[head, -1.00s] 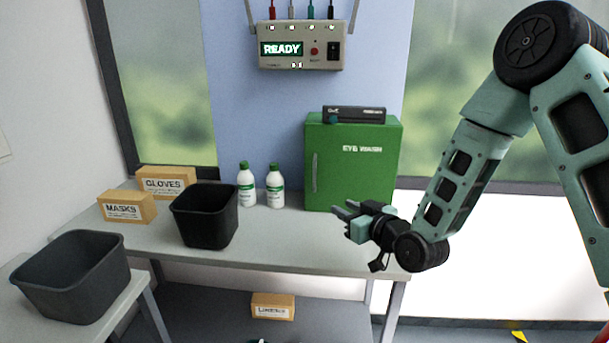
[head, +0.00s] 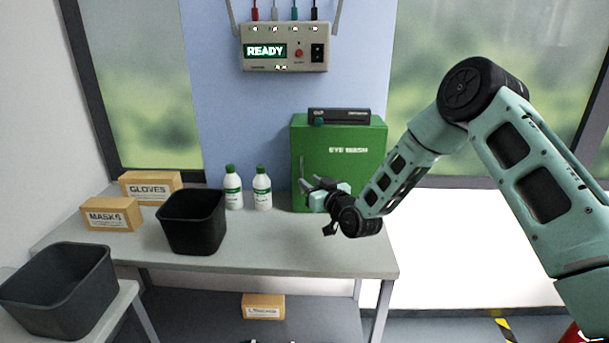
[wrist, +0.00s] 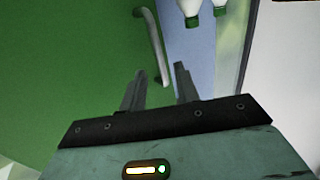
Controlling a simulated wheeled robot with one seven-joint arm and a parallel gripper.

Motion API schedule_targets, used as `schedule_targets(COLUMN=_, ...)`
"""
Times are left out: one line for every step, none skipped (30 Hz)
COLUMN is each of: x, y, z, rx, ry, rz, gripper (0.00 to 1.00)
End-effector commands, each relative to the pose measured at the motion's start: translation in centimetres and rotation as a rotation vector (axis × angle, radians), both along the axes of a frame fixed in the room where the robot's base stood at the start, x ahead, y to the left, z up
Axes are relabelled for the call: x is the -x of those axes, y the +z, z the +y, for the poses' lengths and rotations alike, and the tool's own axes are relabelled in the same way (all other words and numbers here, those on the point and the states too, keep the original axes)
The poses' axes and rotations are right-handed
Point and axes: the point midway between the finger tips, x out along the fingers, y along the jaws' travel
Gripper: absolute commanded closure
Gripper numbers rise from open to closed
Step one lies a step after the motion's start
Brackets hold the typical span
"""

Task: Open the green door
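The green door is the front of a green cabinet marked EYE WASH (head: 345,155), standing on the bench; it looks closed. Its pale vertical handle (wrist: 152,42) shows at the door's edge in the wrist view. My gripper (head: 306,184) is in front of the lower left of the door in the head view and partly covers it. In the wrist view my gripper (wrist: 160,72) is open, its two fingers apart. The handle's near end appears between the fingers in the picture; I cannot tell whether they touch it.
Two white bottles with green caps (head: 262,190) stand just left of the cabinet. A black device (head: 340,116) lies on top of it. A black bin (head: 192,222) and boxes marked GLOVES (head: 150,188) and MASKS (head: 110,215) are farther left on the bench.

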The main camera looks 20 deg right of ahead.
Motion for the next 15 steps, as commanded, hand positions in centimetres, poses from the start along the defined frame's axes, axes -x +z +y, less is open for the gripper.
schedule_targets(x=-0.9, y=0.1, z=0.3, rx=-0.002, ry=0.0, rz=-0.002, gripper=0.69)
schedule_targets(x=-1.3, y=0.1, z=0.4, rx=-0.001, ry=0.0, rz=-0.001, gripper=0.69)
schedule_targets(x=-1.9, y=0.1, z=0.6, rx=-0.001, ry=0.0, rz=-0.002, gripper=0.69)
schedule_targets(x=-2.2, y=0.1, z=0.7, rx=-0.001, ry=0.0, rz=-0.002, gripper=0.69)
schedule_targets(x=-2.5, y=0.1, z=0.8, rx=0.0, ry=0.0, rz=-0.001, gripper=0.69)
schedule_targets(x=-2.9, y=0.0, z=0.8, rx=0.0, ry=0.0, rz=0.0, gripper=0.69)
schedule_targets(x=-3.1, y=0.0, z=0.9, rx=0.0, ry=0.0, rz=-0.001, gripper=0.69)
schedule_targets(x=-3.3, y=0.1, z=0.9, rx=0.0, ry=0.0, rz=-0.001, gripper=0.69)
schedule_targets(x=-3.5, y=0.1, z=1.0, rx=0.0, ry=0.0, rz=-0.001, gripper=0.69)
schedule_targets(x=-3.6, y=0.0, z=1.0, rx=0.0, ry=0.0, rz=0.0, gripper=0.69)
schedule_targets(x=-3.7, y=0.0, z=1.1, rx=0.0, ry=0.0, rz=0.0, gripper=0.69)
schedule_targets(x=-3.8, y=0.0, z=1.1, rx=0.0, ry=0.0, rz=0.0, gripper=0.69)
schedule_targets(x=-3.8, y=0.0, z=1.1, rx=0.0, ry=0.0, rz=0.0, gripper=0.69)
schedule_targets(x=-3.8, y=0.0, z=1.1, rx=0.0, ry=0.0, rz=0.0, gripper=0.69)
schedule_targets(x=-3.8, y=0.0, z=1.1, rx=0.0, ry=0.0, rz=0.0, gripper=0.69)
